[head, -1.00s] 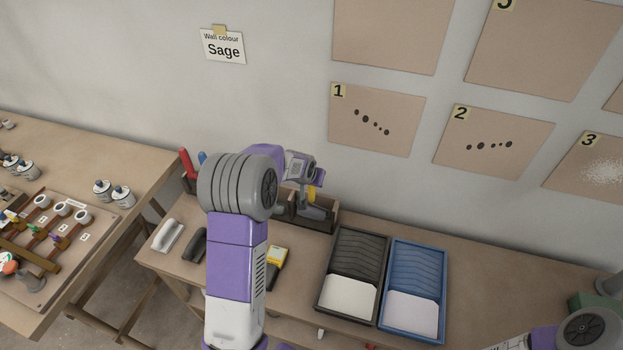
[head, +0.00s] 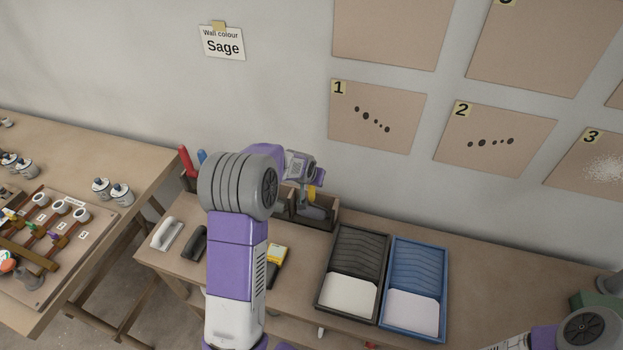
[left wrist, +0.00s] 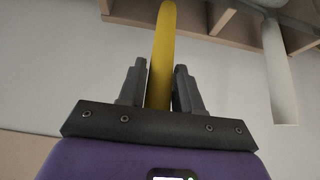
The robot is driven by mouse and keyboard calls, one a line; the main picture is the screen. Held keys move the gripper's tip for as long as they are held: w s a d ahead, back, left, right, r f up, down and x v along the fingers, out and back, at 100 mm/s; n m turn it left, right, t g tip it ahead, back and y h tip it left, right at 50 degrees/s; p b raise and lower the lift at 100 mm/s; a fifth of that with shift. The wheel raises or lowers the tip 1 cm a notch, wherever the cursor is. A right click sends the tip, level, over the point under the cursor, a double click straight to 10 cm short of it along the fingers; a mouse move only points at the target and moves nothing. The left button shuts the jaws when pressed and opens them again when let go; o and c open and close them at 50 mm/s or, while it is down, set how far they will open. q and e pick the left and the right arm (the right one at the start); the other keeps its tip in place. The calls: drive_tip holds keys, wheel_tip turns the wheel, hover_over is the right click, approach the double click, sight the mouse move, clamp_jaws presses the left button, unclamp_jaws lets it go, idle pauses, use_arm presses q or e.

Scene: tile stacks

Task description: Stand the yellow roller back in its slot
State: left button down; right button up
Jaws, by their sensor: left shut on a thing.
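The yellow roller (left wrist: 162,50) shows as a long yellow handle between the two dark fingers of my left gripper (left wrist: 160,88) in the left wrist view. The gripper is shut on it. In the head view a small yellow part of the roller (head: 311,192) shows below my left wrist, over the wooden slotted rack (head: 328,221). The rack's edge also shows at the top of the left wrist view (left wrist: 205,22). My arm hides part of the rack, and I cannot tell whether the roller's lower end is inside a slot. My right gripper is out of view.
A pale cylinder (left wrist: 279,75) hangs near the rack in the left wrist view. A black tray (head: 321,301) and a blue tray (head: 443,300) lie right of the rack. Red (head: 186,160) and blue (head: 202,157) handles stand left of it.

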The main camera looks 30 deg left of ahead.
use_arm(q)
drive_tip(key=shift+f+b, duration=0.7)
drive_tip(key=shift+f, duration=0.2)
drive_tip(key=c, duration=0.7)
unclamp_jaws()
drive_tip(key=shift+p+v, duration=0.85)
drive_tip(key=shift+v, duration=2.95)
